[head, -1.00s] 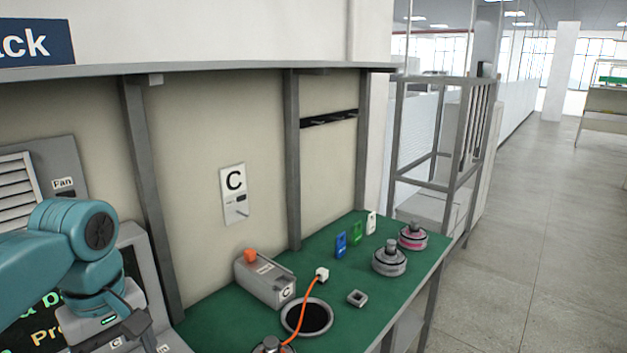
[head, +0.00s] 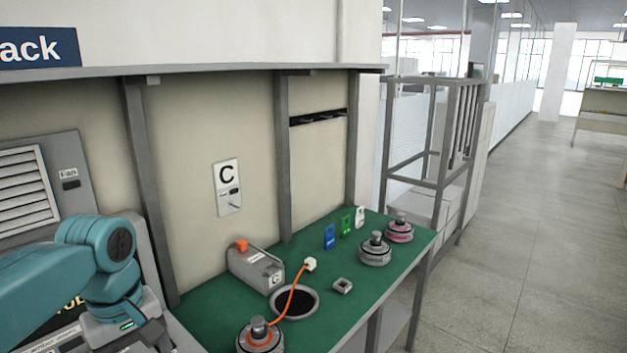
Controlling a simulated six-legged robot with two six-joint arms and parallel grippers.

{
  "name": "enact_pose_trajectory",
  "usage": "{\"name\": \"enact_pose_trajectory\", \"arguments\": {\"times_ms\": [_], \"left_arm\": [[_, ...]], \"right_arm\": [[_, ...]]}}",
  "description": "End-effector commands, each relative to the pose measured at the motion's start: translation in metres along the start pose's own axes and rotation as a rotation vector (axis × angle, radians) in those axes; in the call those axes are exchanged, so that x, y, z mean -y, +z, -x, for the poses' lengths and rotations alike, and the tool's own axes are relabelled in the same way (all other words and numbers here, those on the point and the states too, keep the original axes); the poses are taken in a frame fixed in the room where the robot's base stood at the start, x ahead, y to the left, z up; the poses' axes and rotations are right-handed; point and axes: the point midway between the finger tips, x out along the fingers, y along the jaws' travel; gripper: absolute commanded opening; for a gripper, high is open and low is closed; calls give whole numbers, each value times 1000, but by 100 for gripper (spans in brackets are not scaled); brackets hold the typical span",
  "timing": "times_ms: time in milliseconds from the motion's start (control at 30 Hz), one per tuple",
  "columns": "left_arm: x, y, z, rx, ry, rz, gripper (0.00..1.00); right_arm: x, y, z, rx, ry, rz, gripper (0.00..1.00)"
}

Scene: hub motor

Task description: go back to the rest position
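My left arm, teal, comes in from the left. Its gripper (head: 150,338) is at the bottom edge, dark and partly cut off, left of the green bench top (head: 212,318). I cannot make out whether its fingers are open or shut. My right gripper is not in view. On the bench a hub motor (head: 260,338) with an orange ring stands at the front. Its orange cable runs up to a white connector (head: 311,264). A grey hub motor (head: 375,250) and a pink-ringed hub motor (head: 399,229) stand farther right.
A grey box with an orange knob (head: 256,268) stands by the back panel. A round dark hole (head: 295,303) and a small square grey part (head: 342,286) are in front. Blue (head: 329,237), green (head: 346,226) and white (head: 360,216) tags stand behind. Open floor (head: 540,230) lies right.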

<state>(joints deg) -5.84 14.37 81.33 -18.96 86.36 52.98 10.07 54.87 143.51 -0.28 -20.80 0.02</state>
Motion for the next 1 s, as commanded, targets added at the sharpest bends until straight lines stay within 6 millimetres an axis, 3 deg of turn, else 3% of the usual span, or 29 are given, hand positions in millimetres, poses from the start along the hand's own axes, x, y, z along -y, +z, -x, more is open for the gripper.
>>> {"name": "enact_pose_trajectory", "arguments": {"times_ms": [267,467,567,600,700,800,1000], "left_arm": [[-34,2,-84,45,41,-154,70],[-54,23,-177,97,102,-296,70],[-58,50,-244,136,155,-384,70],[-56,65,-274,150,180,-420,70],[-42,107,-337,169,242,-489,70],[-22,146,-379,168,283,-536,70],[25,207,-420,142,306,-599,70]], "right_arm": [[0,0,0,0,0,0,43],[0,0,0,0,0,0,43],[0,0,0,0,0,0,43],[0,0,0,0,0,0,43],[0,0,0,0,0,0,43],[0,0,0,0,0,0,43],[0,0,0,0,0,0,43]]}}
